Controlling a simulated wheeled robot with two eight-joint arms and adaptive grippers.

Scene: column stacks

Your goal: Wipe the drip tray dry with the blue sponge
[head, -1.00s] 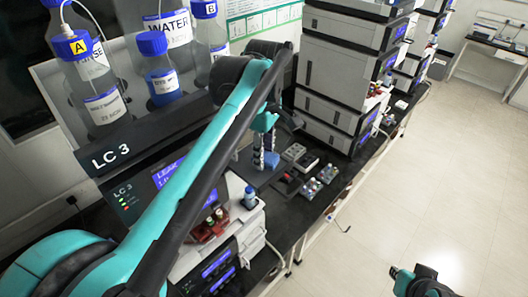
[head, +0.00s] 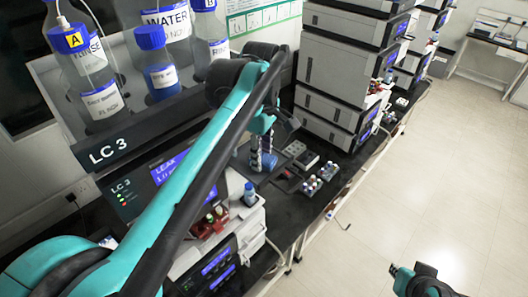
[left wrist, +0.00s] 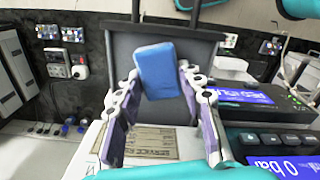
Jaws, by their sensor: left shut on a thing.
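The blue sponge (left wrist: 158,70) is between the fingertips of my left gripper (left wrist: 163,82) in the left wrist view, and the gripper is shut on it. The dark grey drip tray (left wrist: 197,48) lies behind and around the sponge in that view; I cannot tell whether they touch. In the head view my left gripper (head: 262,152) points down over the bench, with the sponge (head: 269,162) at its tips, partly hidden by the arm. My right gripper (head: 422,281) shows only in part at the bottom right, away from the bench; its fingers are not clear.
Stacked grey instruments (head: 335,72) stand behind the tray area. Small racks with vials (head: 318,178) are to its right. The LC 3 unit with a screen (head: 165,168) and solvent bottles (head: 160,68) are to the left. Open floor (head: 430,190) lies right of the bench.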

